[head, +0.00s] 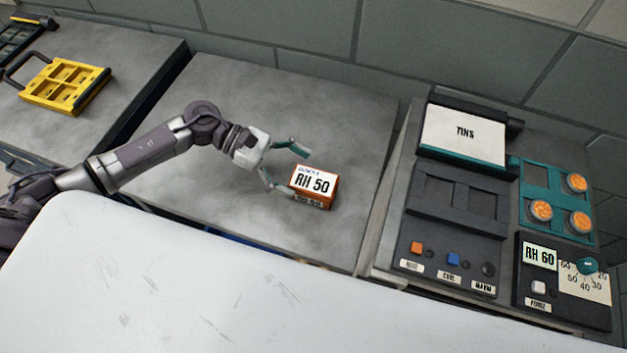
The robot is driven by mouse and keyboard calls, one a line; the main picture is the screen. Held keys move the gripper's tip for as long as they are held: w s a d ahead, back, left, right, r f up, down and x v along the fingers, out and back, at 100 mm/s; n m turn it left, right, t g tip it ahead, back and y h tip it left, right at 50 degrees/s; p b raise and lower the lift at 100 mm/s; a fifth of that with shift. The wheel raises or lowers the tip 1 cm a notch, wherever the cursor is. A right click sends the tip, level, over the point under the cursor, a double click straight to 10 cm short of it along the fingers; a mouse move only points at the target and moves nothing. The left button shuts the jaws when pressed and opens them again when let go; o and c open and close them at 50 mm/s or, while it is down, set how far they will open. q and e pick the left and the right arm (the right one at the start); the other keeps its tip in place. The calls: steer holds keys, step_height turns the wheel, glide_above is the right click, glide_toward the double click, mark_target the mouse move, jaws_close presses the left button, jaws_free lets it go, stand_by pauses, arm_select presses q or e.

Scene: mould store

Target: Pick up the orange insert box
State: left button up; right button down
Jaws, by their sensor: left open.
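The orange insert box (329,192) stands on the grey worktop in the middle of the head view. It has a white label reading "RH 50". My left gripper (292,168) is at the box's left side with its fingers spread. One finger is above and behind the box's upper left, and the other is by its lower left edge. I cannot tell whether the lower finger touches the box. My right gripper is not in view.
A dark control panel (445,243) with buttons and a "TINS" sign (463,134) stands on the right. A teal rack (548,184) holds orange-topped tins. A yellow tray (65,84) lies at the far left. A white surface (200,290) fills the front. The worktop (260,95) behind the box is clear.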

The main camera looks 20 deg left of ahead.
mark_target(301, 176)
arm_select(q)
steer(key=p+x, duration=0.1)
steer(key=x, duration=0.1)
steer(key=p+x, duration=0.1)
steer(key=shift+s+d, duration=0.25)
steer(key=shift+d, duration=0.15)
steer(key=shift+d+f, duration=0.25)
steer(key=shift+d, duration=0.1)
steer(key=shift+c, duration=0.2)
steer(key=shift+a, duration=0.1)
steer(key=c, duration=1.3)
steer(key=shift+c, duration=0.7)
steer(key=shift+r, duration=0.1)
